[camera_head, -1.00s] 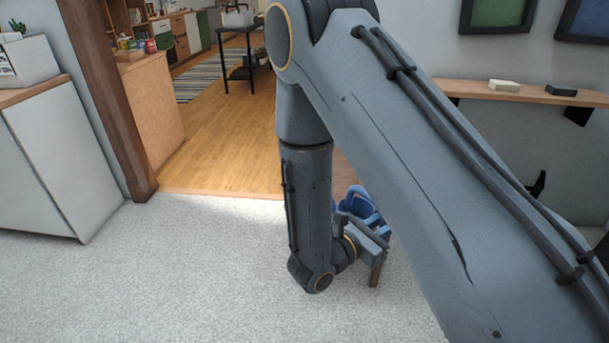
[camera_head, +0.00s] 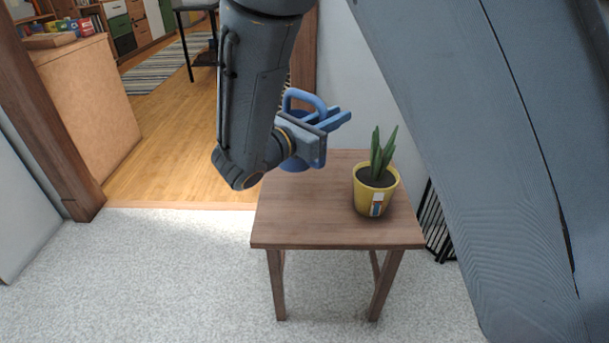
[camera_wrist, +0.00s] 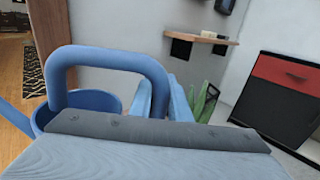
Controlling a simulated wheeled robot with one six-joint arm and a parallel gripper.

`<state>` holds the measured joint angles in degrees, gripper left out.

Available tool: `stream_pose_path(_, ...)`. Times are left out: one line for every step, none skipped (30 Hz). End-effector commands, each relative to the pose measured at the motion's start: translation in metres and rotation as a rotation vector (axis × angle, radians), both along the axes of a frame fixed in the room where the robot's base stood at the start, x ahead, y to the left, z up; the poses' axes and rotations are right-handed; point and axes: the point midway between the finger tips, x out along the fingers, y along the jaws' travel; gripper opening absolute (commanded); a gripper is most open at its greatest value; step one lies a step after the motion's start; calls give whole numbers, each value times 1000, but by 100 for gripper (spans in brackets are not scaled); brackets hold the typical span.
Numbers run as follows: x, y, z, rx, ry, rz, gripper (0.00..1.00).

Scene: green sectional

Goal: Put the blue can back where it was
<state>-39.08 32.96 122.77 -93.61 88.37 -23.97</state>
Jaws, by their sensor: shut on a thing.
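The blue can (camera_head: 305,98) is a watering can with a looped handle. My gripper (camera_head: 332,124) is shut on it and holds it by the back left part of a small brown wooden table (camera_head: 300,215). The can's lower body is partly hidden behind my gripper and wrist. I cannot tell whether its base touches the tabletop. In the wrist view the can's handle (camera_wrist: 108,57) rises in front of the camera, with its round body and spout at the left.
A yellow pot with a green plant (camera_head: 375,190) stands at the table's right side. The table's front left top is clear. A wall rises behind the table, and a wooden post (camera_head: 55,130) frames the doorway at left. A wall shelf (camera_wrist: 200,37) shows in the wrist view.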

Motion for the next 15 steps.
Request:
stream_pose_path(0, 1, -4, -1, -1, 0, 0)
stream_pose_path(0, 1, -7, -1, -1, 0, 0)
stream_pose_path(1, 1, -13, -1, 0, 0, 0)
stream_pose_path(0, 0, -18, -1, 0, 0, 0)
stream_pose_path(0, 0, -23, -2, 1, 0, 0)
stream_pose_path(1, 0, -30, -2, 1, 0, 0)
stream_pose_path(1, 0, -35, -2, 1, 0, 0)
stream_pose_path(1, 0, -41, -2, 1, 0, 0)
stream_pose_path(1, 0, -47, -2, 1, 0, 0)
stream_pose_path(0, 0, -51, -1, 0, 0, 0)
stream_pose_path(0, 0, -55, -1, 0, 0, 0)
stream_pose_path(0, 0, -58, -1, -1, 0, 0)
stream_pose_path(0, 0, -60, 0, -1, 0, 0)
stream_pose_path(0, 0, -62, 0, -1, 0, 0)
stream_pose_path(0, 0, -64, 0, -1, 0, 0)
